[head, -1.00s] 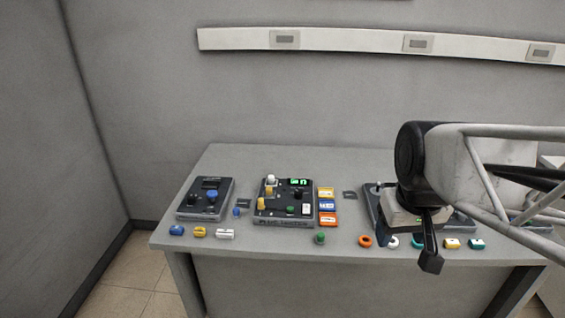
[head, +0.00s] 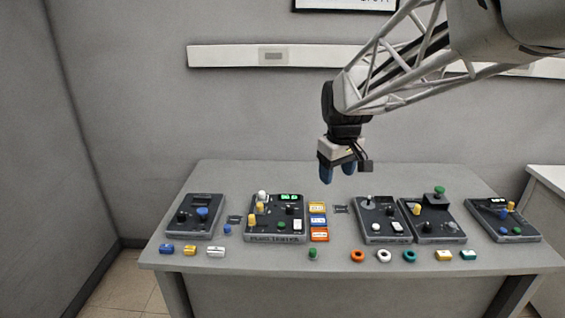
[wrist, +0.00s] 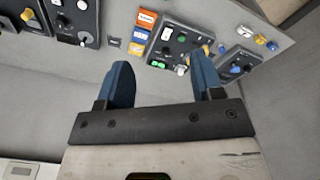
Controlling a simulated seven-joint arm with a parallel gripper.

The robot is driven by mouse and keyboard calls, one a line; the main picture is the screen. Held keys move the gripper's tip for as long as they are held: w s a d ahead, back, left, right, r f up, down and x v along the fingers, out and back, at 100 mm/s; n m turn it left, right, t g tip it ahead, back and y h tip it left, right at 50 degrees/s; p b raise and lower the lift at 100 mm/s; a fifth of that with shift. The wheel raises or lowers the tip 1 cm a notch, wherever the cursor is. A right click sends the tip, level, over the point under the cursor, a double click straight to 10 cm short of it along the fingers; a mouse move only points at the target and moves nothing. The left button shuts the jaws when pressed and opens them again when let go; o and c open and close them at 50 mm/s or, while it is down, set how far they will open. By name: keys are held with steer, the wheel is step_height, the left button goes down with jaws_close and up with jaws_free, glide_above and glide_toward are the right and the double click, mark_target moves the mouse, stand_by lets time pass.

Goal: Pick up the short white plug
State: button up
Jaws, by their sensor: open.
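A short white plug-like piece (head: 262,195) stands at the back left of the black middle board (head: 275,240), beside a yellow one. A flatter white piece (head: 298,225) sits at that board's front right, and a white block (head: 215,251) lies on the table's front left. I cannot tell for sure which is the named plug. My gripper (head: 337,176) hangs above the table's back part, right of the middle board, apart from everything. In the wrist view its blue fingers are spread with nothing between them (wrist: 164,65); the middle board (wrist: 150,48) shows beyond them.
A dark board (head: 195,217) is at left; several more stand at right. Small blocks and rings (head: 384,256) line the table's front edge. The air around the gripper is clear.

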steer(key=w+a+f+n, duration=0.1)
steer(key=w+a+f, duration=0.15)
steer(key=w, duration=0.35)
steer(key=w+a+f+n, duration=0.1)
steer(key=w+a+n, duration=0.15)
steer(key=w, duration=0.35)
steer(key=n+g, duration=0.2)
steer(key=n, duration=0.3)
glide_above(262, 192)
steer(key=f, duration=1.9)
steer(key=shift+s+d, duration=0.1)
steer(key=shift+d, duration=0.1)
steer(key=shift+w+a+f+n, duration=0.25)
steer(key=shift+f, duration=0.15)
steer(key=shift+f, duration=1.3)
steer(key=shift+s+f, duration=0.2)
steer(key=shift+f, duration=2.4)
